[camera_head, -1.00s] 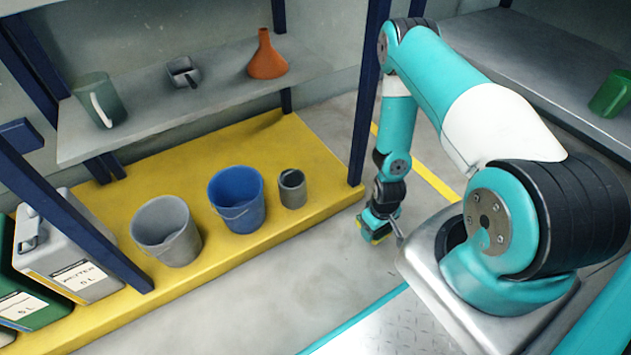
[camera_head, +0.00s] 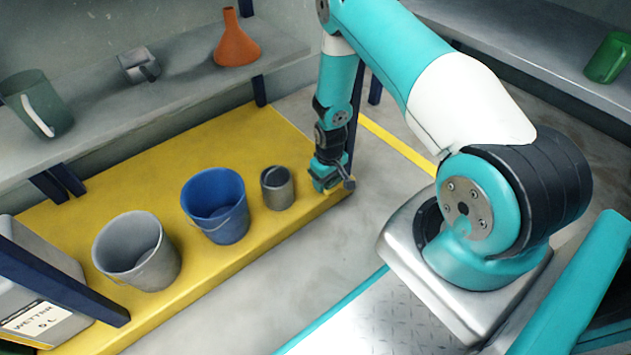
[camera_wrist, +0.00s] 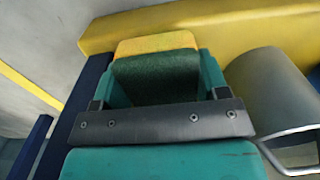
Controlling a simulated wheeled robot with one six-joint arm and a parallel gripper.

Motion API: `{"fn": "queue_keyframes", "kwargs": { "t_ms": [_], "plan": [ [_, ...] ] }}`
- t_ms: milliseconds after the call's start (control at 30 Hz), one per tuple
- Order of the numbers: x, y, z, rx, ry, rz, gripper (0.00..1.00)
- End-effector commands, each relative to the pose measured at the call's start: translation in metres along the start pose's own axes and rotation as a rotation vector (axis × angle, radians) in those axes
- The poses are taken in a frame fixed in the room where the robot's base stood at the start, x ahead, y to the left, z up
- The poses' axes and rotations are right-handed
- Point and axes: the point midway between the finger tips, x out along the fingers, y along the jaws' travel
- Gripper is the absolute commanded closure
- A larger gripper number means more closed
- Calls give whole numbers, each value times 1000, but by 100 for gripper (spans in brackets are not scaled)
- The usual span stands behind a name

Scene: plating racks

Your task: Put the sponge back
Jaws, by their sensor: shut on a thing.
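The sponge (camera_wrist: 155,72), yellow on one face and dark green on the other, sits between the fingers of my gripper in the wrist view. My gripper (camera_head: 325,183) is shut on it; it also shows in the wrist view (camera_wrist: 158,85). In the head view my gripper points down over the right end of the yellow shelf (camera_head: 120,185), just right of a small grey can (camera_head: 278,190). The sponge is mostly hidden there, and I cannot tell whether it touches the shelf.
A blue bucket (camera_head: 217,205) and a grey bucket (camera_head: 137,252) stand left of the can. The grey shelf (camera_head: 190,95) above holds an orange funnel (camera_head: 237,42), a scoop (camera_head: 138,66) and a jug (camera_head: 35,103). A blue post stands close behind my arm.

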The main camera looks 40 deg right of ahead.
Motion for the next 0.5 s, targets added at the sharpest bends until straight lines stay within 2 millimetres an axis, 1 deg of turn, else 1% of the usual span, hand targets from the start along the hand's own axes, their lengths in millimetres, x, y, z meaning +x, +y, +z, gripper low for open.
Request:
{"fn": "queue_keyframes", "kwargs": {
  "t_ms": [33,100,167,367,467,500],
  "plan": [
    [6,0,-14,-1,6,2,58],
    [6,1,-28,0,4,1,58],
    [4,1,-37,1,3,1,58],
    [2,2,-50,4,0,0,58],
    [3,2,-62,4,3,1,58],
    [12,2,-60,5,-2,0,58]
  ]
}}
